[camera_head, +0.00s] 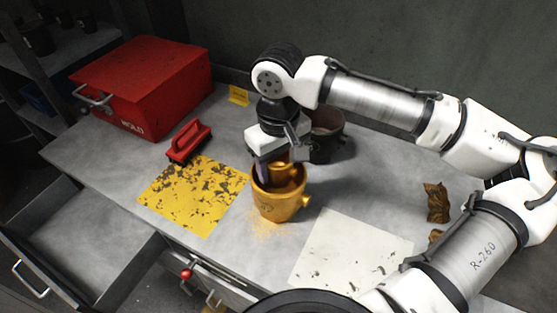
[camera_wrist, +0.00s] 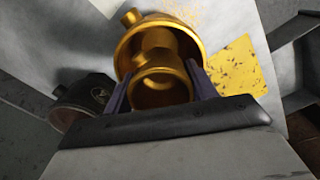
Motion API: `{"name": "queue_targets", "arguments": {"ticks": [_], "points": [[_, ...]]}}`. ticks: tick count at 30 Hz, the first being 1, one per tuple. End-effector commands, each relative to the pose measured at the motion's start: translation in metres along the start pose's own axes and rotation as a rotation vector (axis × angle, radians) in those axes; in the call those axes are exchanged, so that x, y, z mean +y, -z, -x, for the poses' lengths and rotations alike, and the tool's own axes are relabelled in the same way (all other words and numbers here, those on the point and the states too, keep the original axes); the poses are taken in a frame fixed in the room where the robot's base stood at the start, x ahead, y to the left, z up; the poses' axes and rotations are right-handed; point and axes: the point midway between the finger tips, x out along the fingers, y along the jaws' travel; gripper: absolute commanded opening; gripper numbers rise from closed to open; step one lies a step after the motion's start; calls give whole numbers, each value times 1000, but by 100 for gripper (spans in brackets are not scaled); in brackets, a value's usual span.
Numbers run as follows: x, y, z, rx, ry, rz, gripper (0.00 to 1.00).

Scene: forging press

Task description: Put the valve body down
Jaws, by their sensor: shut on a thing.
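The valve body (camera_wrist: 163,88) is a small, shiny brass-coloured piece with a round open end that faces the wrist camera. My gripper (camera_wrist: 160,92) is shut on it, one dark finger on each side. In the head view my gripper (camera_head: 273,172) points down, and the valve body (camera_head: 287,173) shows at the mouth of a larger golden cup (camera_head: 277,207). This cup has a short stub on its side and stands on the grey bench. The wrist view shows the cup's rim (camera_wrist: 190,40) behind the valve body. I cannot tell whether the two touch.
A dark pot (camera_head: 328,135) stands close behind my gripper. A worn yellow sheet (camera_head: 190,200) lies left, a white sheet (camera_head: 350,250) front right. A red-handled tool (camera_head: 188,141), a red box (camera_head: 145,85) and crumpled brown scraps (camera_head: 436,202) are around. A drawer (camera_head: 80,240) hangs open.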

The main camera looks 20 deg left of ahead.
Motion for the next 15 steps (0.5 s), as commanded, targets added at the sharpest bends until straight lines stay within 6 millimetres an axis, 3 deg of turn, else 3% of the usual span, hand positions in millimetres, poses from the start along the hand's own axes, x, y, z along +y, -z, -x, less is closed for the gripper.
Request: {"name": "queue_targets", "arguments": {"ticks": [15], "points": [[0,0,-9,1,1,0,21]]}}
